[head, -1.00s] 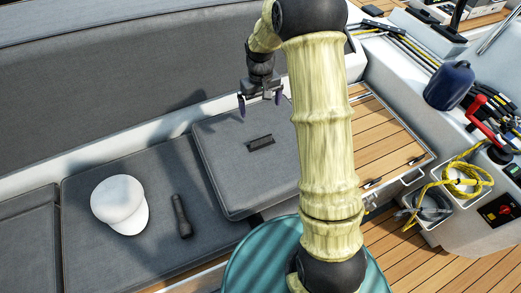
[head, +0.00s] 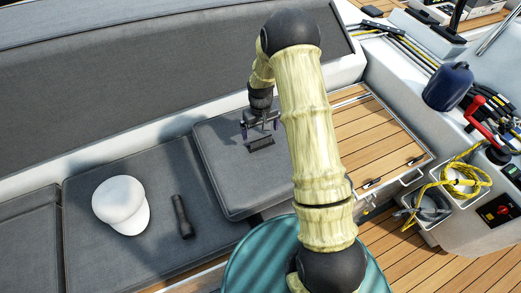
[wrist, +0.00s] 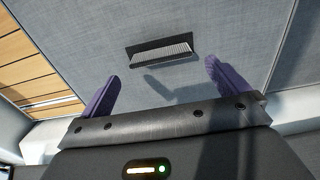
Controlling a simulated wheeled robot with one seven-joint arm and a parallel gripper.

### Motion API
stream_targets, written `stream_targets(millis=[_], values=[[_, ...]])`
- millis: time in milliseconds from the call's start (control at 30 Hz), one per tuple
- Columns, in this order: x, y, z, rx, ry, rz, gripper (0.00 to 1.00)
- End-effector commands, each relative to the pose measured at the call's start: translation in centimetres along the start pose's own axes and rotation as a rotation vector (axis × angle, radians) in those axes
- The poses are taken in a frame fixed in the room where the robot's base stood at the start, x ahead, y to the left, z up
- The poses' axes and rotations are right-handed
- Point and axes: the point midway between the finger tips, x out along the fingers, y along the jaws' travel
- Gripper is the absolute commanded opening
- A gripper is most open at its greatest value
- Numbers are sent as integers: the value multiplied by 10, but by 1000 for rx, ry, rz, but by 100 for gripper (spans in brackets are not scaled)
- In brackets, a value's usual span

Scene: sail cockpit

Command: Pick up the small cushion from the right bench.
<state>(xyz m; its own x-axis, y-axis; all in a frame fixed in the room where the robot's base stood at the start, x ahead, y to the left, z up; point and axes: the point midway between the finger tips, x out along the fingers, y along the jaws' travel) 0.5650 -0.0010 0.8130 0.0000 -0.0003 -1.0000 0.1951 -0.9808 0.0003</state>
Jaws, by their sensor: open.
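The small cushion (head: 232,185) is a grey square pad lying on the bench, with a short dark strap handle (head: 261,143) on its top. It also fills much of the wrist view (wrist: 255,30), where the handle (wrist: 160,50) shows as a dark raised loop with a ribbed face. My gripper (head: 260,127) is open and empty just above the handle. In the wrist view its two purple fingers (wrist: 161,75) stand wide apart, with the handle beyond and between them. No contact between the fingers and the handle is visible. My arm hides the cushion's right edge in the head view.
A white cap (head: 120,205) and a black flashlight (head: 182,217) lie on the grey bench seat (head: 85,245) left of the cushion. The backrest (head: 150,75) rises behind. A slatted wooden panel (head: 375,135) lies to the right. A blue jug (head: 447,87) stands farther right.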

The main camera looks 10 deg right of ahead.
Motion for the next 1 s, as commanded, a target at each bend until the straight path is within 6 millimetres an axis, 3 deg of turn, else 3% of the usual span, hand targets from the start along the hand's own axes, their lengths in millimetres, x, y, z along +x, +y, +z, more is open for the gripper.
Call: stream_targets(millis=[267,633,1000], values=[[4,0,1,0,-2,0,100],[48,-2,2,0,-2,0,100],[52,-2,2,0,0,0,100]])
